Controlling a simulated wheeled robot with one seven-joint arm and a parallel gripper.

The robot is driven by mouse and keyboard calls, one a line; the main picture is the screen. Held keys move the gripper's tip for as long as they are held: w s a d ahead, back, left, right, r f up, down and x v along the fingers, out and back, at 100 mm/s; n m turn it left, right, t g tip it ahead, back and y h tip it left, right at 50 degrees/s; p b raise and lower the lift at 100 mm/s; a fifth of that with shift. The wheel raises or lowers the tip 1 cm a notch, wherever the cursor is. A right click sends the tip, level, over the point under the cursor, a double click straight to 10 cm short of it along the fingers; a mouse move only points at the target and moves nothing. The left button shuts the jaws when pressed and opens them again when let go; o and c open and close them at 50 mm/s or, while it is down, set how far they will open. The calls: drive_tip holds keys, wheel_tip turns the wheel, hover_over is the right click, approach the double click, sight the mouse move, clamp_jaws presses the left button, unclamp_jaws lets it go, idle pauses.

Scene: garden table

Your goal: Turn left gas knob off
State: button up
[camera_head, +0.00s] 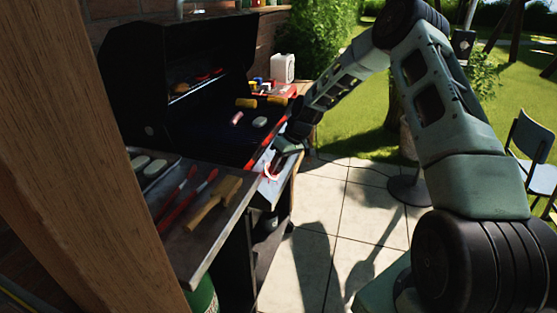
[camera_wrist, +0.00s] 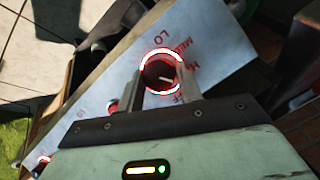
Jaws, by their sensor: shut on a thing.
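The gas knob (camera_wrist: 157,73) is dark with a glowing red-white ring, on the grill's metal front panel (camera_wrist: 118,62). In the wrist view its white pointer mark lies toward the lower right, near the partly covered HI and OFF lettering. LO and MED are printed above it. My gripper (camera_wrist: 163,88) has one finger on each side of the knob and is shut on it. In the head view my gripper (camera_head: 274,161) is at the panel's near end, and the ringed knob (camera_head: 271,173) shows only partly.
Other knobs (camera_wrist: 112,107) sit farther along the panel. The black grill (camera_head: 200,130) stands open with its lid up. A side shelf (camera_head: 205,220) holds red-handled tools and a wooden-handled tool.

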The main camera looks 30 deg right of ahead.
drive_tip(key=m+y, duration=0.1)
drive_tip(key=m, duration=0.1)
drive_tip(key=m+y+p, duration=0.1)
drive_tip(key=m, duration=0.2)
drive_tip(key=shift+w+d+g, duration=0.1)
drive_tip(key=shift+d+g, duration=0.1)
drive_tip(key=shift+g, duration=0.1)
drive_tip(key=shift+m, duration=0.4)
drive_tip(key=o, duration=1)
drive_tip(key=v, duration=0.8)
drive_tip(key=b+v, duration=0.1)
drive_tip(key=v, duration=0.8)
drive_tip(key=shift+d, duration=0.45)
drive_tip(key=shift+f, duration=0.1)
